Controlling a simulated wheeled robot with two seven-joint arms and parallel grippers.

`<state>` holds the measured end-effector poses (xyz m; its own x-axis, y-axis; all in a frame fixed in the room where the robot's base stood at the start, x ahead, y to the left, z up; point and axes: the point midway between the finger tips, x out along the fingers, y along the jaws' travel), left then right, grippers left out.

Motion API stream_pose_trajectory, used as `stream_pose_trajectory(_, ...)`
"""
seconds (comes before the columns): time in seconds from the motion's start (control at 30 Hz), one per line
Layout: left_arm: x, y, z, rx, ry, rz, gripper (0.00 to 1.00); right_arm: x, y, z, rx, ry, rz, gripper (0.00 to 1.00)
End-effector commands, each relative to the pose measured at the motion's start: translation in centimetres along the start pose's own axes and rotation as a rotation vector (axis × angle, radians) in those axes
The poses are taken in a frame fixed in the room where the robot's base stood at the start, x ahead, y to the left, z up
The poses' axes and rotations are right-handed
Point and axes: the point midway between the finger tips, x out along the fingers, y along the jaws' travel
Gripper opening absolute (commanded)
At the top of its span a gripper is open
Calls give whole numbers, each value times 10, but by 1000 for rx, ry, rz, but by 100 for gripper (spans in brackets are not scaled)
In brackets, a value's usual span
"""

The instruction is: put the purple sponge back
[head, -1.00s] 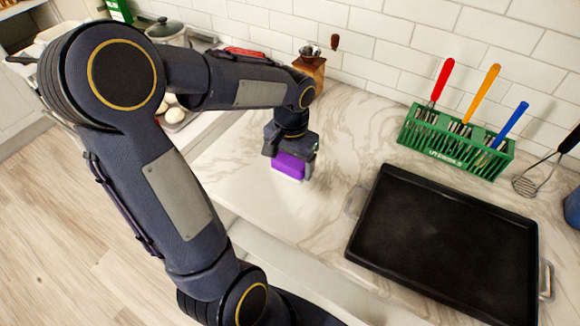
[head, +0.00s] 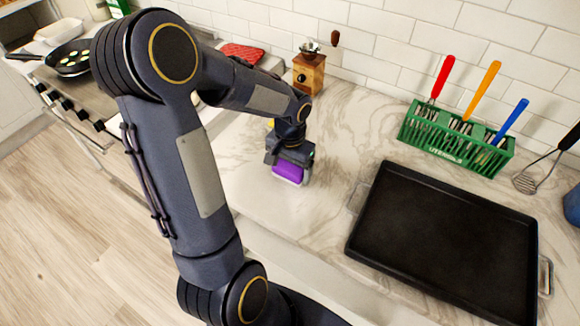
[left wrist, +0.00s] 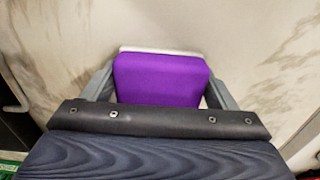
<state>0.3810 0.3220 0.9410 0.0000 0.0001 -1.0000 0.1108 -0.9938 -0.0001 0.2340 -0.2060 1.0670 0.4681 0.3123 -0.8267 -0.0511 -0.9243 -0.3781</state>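The purple sponge (head: 287,173) is a small block with a pale layer along one edge. It is low over or on the marble counter, left of the black tray; I cannot tell whether it touches the counter. My left gripper (head: 289,166) points down at it and is shut on it. In the left wrist view the sponge (left wrist: 160,80) sits between the two grey fingers of the left gripper (left wrist: 162,78), one along each side. My right gripper is in neither view.
A black tray (head: 445,245) fills the counter's right side. Behind it stands a green utensil rack (head: 455,145) with red, orange and blue handles. A wooden grinder (head: 309,72) stands by the wall. A stove with a pan (head: 70,62) is at left. Counter between sponge and tray is clear.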

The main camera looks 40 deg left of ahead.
Motion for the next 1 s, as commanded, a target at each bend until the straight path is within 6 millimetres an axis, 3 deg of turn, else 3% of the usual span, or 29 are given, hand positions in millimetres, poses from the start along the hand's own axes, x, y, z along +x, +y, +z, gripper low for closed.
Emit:
stream_pose_trajectory(0.13,0,0,0,0,-1,0,98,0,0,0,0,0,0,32)
stream_pose_trajectory(0.53,-11,0,-1,-1,3,-1,98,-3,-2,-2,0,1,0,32)
stream_pose_trajectory(1.0,-104,0,-1,1,4,0,98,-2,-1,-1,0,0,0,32)
